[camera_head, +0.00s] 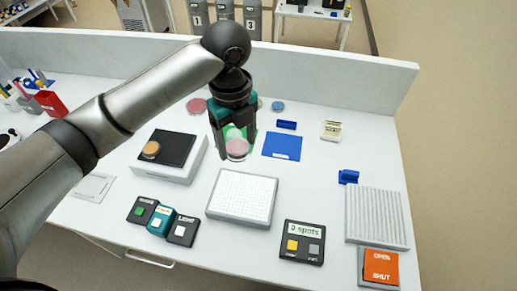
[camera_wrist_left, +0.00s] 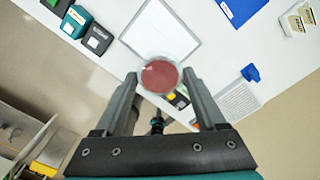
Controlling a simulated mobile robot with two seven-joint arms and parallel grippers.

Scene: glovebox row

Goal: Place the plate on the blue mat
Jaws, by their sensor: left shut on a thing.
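My left gripper (camera_head: 236,150) is shut on a round, clear-sided plate (camera_head: 237,149) with a pinkish-red face. The plate (camera_wrist_left: 160,76) also shows between the fingertips in the left wrist view, held above the table. The blue mat (camera_head: 282,147) lies flat and bare on the table, to the right of the gripper in the head view. Its corner shows at the top right of the left wrist view (camera_wrist_left: 242,8). A green mat (camera_head: 251,142) is partly hidden behind the gripper. My right gripper is not recognisable in either view.
A white panel (camera_head: 242,197) lies in front of the gripper. A black-topped box (camera_head: 168,149) with an orange disc stands left. Button boxes, a counter (camera_head: 302,242), a ribbed grey block (camera_head: 376,217) and an orange switch (camera_head: 379,267) are nearer. More dishes (camera_head: 196,106) lie behind.

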